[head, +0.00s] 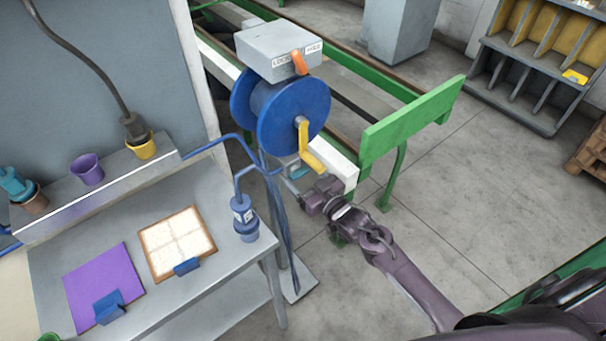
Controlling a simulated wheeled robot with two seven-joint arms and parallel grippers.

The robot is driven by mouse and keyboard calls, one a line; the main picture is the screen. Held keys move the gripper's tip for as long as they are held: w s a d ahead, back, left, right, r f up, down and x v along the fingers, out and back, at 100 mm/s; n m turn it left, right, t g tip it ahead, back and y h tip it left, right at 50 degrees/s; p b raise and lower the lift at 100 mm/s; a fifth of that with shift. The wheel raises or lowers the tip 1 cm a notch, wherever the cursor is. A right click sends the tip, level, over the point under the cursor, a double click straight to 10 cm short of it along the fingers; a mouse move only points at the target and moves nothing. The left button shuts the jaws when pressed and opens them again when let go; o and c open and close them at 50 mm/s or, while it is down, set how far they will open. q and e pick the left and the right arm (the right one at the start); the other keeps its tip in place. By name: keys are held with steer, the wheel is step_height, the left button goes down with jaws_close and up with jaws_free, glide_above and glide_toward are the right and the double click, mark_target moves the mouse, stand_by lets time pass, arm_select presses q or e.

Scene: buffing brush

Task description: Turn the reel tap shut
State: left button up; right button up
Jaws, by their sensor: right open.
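The blue hose reel (292,110) stands on a post at the end of the bench, with a yellow crank (304,136) on its face. A grey box with an orange lever (299,62) sits on top of it. A small teal handle (298,172) shows under the reel by the blue pipe; it looks like the tap, but I cannot tell its exact position. My right gripper (306,203) is open, just below and right of the teal handle, under the crank. Whether it touches the handle is unclear. My left gripper is out of view.
Blue hoses (283,225) hang below the reel, close to my right gripper. A grey side table (215,262) at left bears a blue bottle (243,218), a purple board and a framed panel. A green rail (412,122) stands behind at right.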

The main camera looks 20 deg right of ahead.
steer(key=c, duration=1)
